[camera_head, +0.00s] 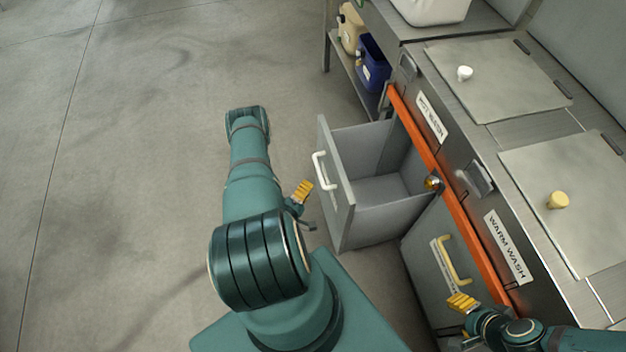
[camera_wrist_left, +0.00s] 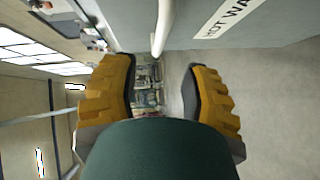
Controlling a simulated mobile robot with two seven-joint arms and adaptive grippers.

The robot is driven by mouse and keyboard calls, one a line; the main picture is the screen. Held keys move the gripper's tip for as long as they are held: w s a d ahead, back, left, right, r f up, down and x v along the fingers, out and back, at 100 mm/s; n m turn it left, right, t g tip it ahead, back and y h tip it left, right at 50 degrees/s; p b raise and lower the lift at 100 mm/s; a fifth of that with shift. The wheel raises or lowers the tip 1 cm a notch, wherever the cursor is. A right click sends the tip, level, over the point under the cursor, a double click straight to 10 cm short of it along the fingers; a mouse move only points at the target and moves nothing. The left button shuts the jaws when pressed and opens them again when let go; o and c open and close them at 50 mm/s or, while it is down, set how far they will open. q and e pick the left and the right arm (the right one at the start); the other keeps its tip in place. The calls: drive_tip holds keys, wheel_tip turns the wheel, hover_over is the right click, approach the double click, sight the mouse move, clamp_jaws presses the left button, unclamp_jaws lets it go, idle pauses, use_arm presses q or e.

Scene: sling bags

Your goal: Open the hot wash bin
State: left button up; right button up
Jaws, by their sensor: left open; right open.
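The hot wash bin (camera_head: 370,215) is a grey drawer pulled far out of the unit, and its inside looks empty. Its front carries a white handle (camera_head: 319,170), which also shows in the left wrist view (camera_wrist_left: 162,28) beside a label beginning "HOT WA" (camera_wrist_left: 225,18). My left gripper (camera_head: 301,192) is open and empty, just outside the bin front near the handle. In the left wrist view its yellow fingers (camera_wrist_left: 162,78) are apart, with the handle at the top, ahead of the gap. My right gripper (camera_head: 462,303) is open near the closed warm wash bin's yellow handle (camera_head: 455,262).
The steel counter (camera_head: 525,115) has lids with white and yellow knobs. An orange rail (camera_head: 440,170) runs along its front. Blue (camera_head: 373,65) and beige (camera_head: 350,30) jugs stand on a low shelf at the back. The floor (camera_head: 130,130) on the left is clear.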

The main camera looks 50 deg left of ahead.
use_arm(q)
drive_tip(key=shift+v, duration=1.3)
drive_tip(key=shift+s, duration=0.1)
